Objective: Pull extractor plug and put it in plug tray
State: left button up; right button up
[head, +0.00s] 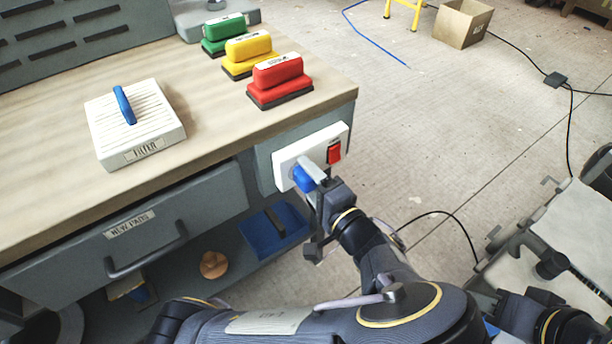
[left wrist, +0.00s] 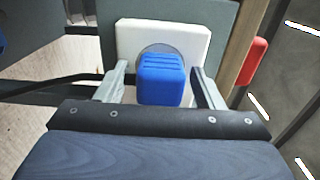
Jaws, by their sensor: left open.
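The blue extractor plug (head: 303,179) sits in a white socket panel (head: 286,162) with a red switch, on the end of the bench. My left gripper (head: 314,188) is open at the plug. In the left wrist view the plug (left wrist: 160,80) stands between the two open fingers, with a gap on each side, against the panel (left wrist: 190,38). A blue tray (head: 252,232), seemingly the plug tray, lies on the lower shelf with a dark divider or bar in it. My right gripper (head: 518,308) shows at the lower right; its fingers are not clear.
On the bench top are a white filter (head: 160,135) with a blue handle and green, yellow and red blocks (head: 278,80). Below is a grey drawer (head: 130,235) with a handle. An orange knob-like object (head: 214,265) lies left of the tray. Open floor lies right of the bench.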

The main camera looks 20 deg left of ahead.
aim_at(314, 185)
dwell(0.6)
pick_arm(q)
jog(key=c, duration=1.3)
jog(key=shift+p+v, duration=0.45)
jog(key=shift+v, duration=2.6)
